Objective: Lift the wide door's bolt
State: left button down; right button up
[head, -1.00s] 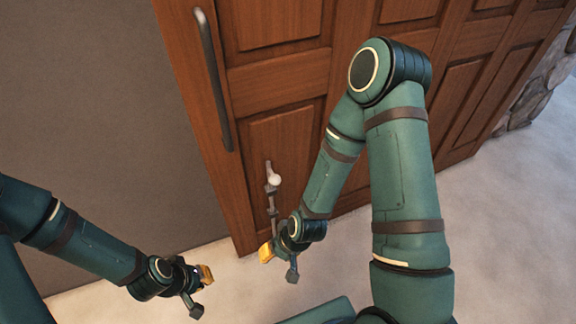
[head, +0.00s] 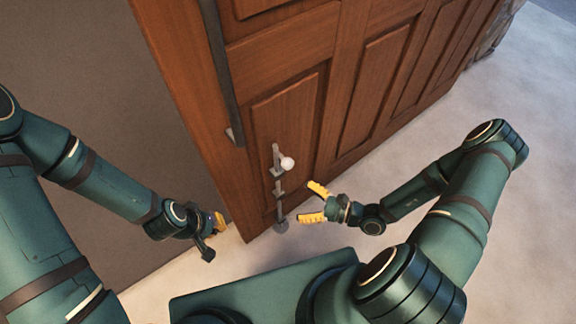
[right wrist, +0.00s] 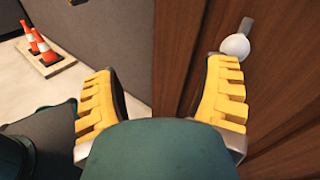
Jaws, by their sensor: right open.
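The bolt is a grey rod with a white knob (head: 287,163), mounted upright low on the brown wooden door (head: 262,90) near its left edge. Its lower end is at a round grey piece (head: 281,226) by the floor. My right gripper (head: 305,202) is open and empty, just right of the bolt and lower than the knob, fingers pointing left. In the right wrist view, the knob (right wrist: 235,46) shows beyond the right finger, outside the open jaws (right wrist: 163,66). My left gripper (head: 221,222) is left of the door's edge, apart from the bolt; its jaw opening is unclear.
A long dark vertical handle (head: 221,75) is on the door above the bolt. A grey wall (head: 90,60) is at left. Orange and white cones (right wrist: 42,47) stand on a tray in the right wrist view. Pale floor (head: 520,200) is free at right.

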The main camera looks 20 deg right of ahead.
aim_at(288, 164)
jog(key=w+d+f+m+t+h, duration=0.1)
jog(key=w+d+m+t+h, duration=0.25)
jog(key=d+m+t, duration=0.2)
jog(key=shift+n+h, duration=0.35)
jog(key=x, duration=0.6)
jog(key=b+x, duration=0.1)
jog(key=x, duration=0.5)
jog(key=shift+w+f+b, duration=0.25)
jog(key=shift+w+b, duration=0.05)
jog(key=shift+w, duration=0.1)
grip_shut()
